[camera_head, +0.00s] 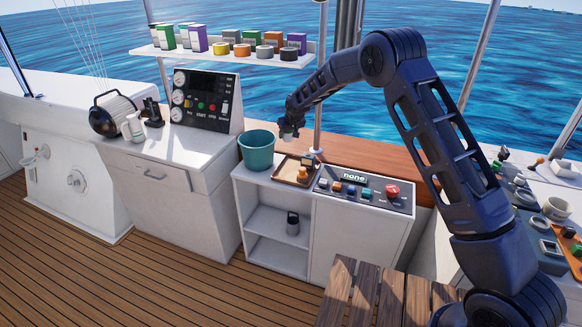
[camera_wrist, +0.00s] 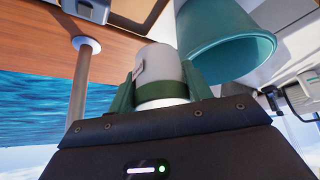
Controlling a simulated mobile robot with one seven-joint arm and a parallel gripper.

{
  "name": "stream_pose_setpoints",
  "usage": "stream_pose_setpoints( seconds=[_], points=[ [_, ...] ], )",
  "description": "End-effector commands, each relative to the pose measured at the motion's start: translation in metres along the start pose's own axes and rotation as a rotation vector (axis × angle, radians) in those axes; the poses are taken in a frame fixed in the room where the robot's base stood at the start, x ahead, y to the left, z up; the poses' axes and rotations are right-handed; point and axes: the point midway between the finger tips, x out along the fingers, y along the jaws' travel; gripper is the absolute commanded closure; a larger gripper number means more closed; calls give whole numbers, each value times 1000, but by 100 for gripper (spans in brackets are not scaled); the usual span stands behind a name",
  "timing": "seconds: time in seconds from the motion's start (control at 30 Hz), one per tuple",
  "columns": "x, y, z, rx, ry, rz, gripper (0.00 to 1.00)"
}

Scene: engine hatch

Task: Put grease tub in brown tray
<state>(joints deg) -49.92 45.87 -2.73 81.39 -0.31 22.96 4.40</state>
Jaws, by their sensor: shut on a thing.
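My gripper (camera_head: 290,127) is shut on a pale grey-white tub (camera_wrist: 156,70), which I take to be the grease tub. In the wrist view the tub sits between the two green fingers, with a dark green band across it. In the head view the tub (camera_head: 288,136) is small and partly hidden by the gripper, held in the air above the cabinet top. The brown tray (camera_head: 285,181) lies on the white cabinet, below the gripper. A few small items, one of them orange, are in or over the tray.
A teal bucket (camera_head: 257,152) stands left of the tray, and also shows close to the tub in the wrist view (camera_wrist: 225,45). A button panel (camera_head: 364,190) is right of the tray. A thin metal pole (camera_head: 320,100) rises behind it. A loaded shelf (camera_head: 228,55) hangs above left.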

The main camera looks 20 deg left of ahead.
Motion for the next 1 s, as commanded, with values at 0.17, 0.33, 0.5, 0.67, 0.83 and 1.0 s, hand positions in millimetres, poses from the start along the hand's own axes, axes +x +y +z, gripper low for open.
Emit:
stream_pose_setpoints(
  seconds=[0.17, 0.33, 0.5, 0.67, 0.83, 1.0],
  points=[
    [36, 0, 21, 0, -4, 0, 76],
    [68, 0, 40, 1, -3, 0, 76],
    [93, 0, 54, 1, -2, 0, 76],
    [105, 0, 60, 0, -1, 0, 76],
    [113, 0, 65, 0, -1, 0, 76],
    [133, 0, 77, 0, -2, 0, 76]
  ],
)
